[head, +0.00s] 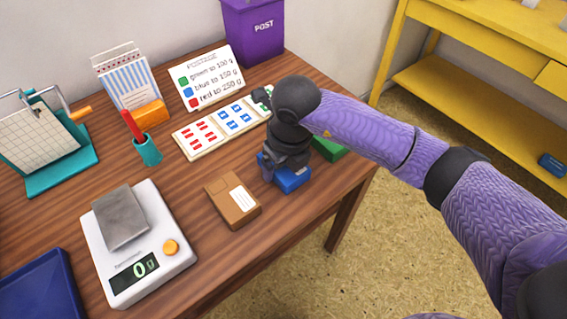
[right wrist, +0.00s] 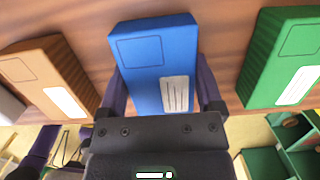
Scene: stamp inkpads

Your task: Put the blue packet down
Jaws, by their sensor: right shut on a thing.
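The blue packet (head: 293,182) is between the brown packet (head: 228,207) and the green packet (head: 331,147), near the table's right edge. My right gripper (head: 281,172) comes down over it and hides part of it. In the right wrist view the blue packet (right wrist: 152,50) sits between the two fingers of my right gripper (right wrist: 161,88), which is shut on it. Its white label faces the gripper's side. The packet is at or very near the tabletop; I cannot tell if it touches. My left gripper is in neither view.
A white scale (head: 178,258) reads 0 g at the front left, with a blue tray (head: 65,262) beside it. Behind stand a stamp board (head: 193,153), a rule sign (head: 213,77), a teal cup (head: 148,152) and a purple post box (head: 254,45). Bare wood lies between scale and brown packet.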

